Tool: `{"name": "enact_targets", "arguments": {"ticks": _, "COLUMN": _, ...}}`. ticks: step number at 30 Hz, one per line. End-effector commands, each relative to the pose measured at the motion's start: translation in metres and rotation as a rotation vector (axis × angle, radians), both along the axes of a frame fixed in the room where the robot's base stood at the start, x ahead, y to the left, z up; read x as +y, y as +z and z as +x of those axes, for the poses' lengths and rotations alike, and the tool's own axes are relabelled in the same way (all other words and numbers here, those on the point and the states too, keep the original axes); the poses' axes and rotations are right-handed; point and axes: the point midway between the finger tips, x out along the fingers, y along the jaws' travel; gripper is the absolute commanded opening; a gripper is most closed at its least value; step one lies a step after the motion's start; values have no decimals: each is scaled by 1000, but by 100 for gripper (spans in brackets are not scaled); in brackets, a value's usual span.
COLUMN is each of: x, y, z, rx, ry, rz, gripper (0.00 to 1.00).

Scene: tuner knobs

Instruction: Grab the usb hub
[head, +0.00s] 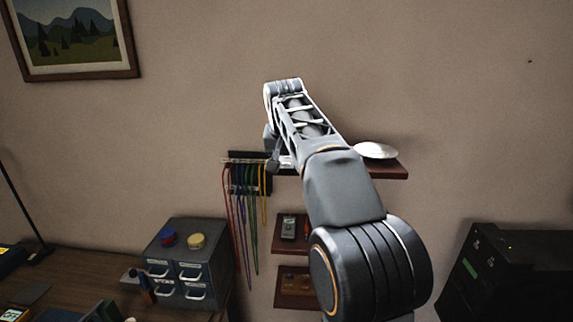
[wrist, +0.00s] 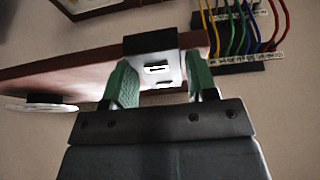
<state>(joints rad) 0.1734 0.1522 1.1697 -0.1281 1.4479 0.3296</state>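The likely usb hub (wrist: 160,70), a small box with a white slotted face and a black end, is at the edge of the reddish-brown shelf (wrist: 70,75) in the wrist view. My gripper (wrist: 163,82) has its two green fingers on either side of the box, one left and one right. The fingers are very close to its sides; whether they press on it cannot be told. In the head view my arm covers most of the shelf (head: 392,169) there, and the box cannot be made out.
A white dish-like object (head: 376,150) sits on the shelf's right end. Coloured cables (head: 243,215) hang from a rack just left of the shelf. Lower shelves (head: 290,245) hold small devices. A drawer cabinet (head: 184,262) stands on the desk at lower left.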

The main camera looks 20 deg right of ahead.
Motion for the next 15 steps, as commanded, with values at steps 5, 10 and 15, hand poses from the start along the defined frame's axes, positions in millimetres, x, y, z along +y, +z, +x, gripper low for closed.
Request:
{"name": "enact_targets", "arguments": {"ticks": 5, "x": 0, "y": 0, "z": 0, "rx": 0, "ry": 0, "rz": 0, "gripper": 35}}
{"name": "enact_targets", "arguments": {"ticks": 10, "x": 0, "y": 0, "z": 0, "rx": 0, "ry": 0, "rz": 0, "gripper": 19}}
{"name": "enact_targets", "arguments": {"ticks": 15, "x": 0, "y": 0, "z": 0, "rx": 0, "ry": 0, "rz": 0, "gripper": 18}}
